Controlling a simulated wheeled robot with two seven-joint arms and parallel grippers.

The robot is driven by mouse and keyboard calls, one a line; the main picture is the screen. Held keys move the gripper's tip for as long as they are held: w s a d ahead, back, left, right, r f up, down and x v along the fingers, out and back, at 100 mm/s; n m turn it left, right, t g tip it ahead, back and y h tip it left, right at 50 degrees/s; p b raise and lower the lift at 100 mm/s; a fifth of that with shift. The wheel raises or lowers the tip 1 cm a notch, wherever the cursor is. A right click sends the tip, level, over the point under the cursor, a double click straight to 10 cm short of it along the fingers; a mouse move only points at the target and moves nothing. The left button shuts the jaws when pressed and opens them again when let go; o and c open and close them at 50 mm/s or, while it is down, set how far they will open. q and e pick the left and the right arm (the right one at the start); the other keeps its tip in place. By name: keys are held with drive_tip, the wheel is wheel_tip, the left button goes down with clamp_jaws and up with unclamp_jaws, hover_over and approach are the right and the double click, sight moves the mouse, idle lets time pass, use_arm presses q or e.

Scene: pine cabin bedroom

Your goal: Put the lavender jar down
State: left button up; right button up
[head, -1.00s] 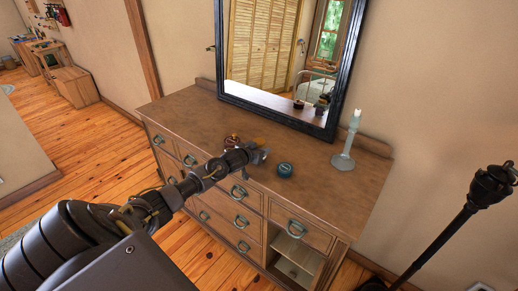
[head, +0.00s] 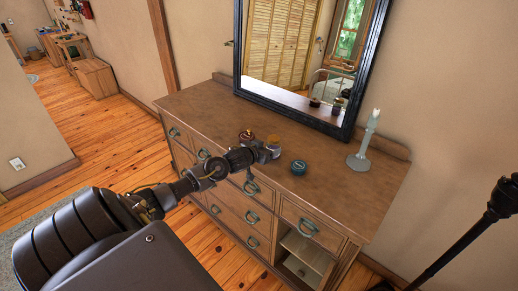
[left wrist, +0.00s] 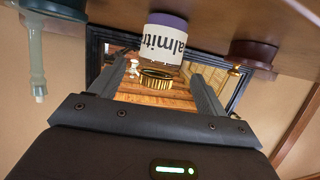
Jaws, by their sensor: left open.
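The lavender jar (left wrist: 167,45) has a purple band, a pale label with dark letters and a gold lid. In the inverted left wrist view it stands upright on the dresser top (left wrist: 225,18), just beyond my open left gripper (left wrist: 157,72). The lid shows between the spread fingers, with gaps on both sides. My right gripper is not in view.
A dark red jar (head: 246,137) stands behind the gripper, and a teal tin (head: 298,167) is to the right. A candlestick (head: 364,145) stands farther right. A black-framed mirror (head: 300,118) is at the back. The dresser's left top (head: 195,105) is clear.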

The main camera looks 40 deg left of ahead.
use_arm(q)
drive_tip(key=a+v, duration=0.1)
drive_tip(key=v, duration=0.5)
drive_tip(key=shift+s+d+b, duration=0.15)
drive_tip(key=shift+d+b, duration=0.15)
drive_tip(key=shift+d, duration=0.2)
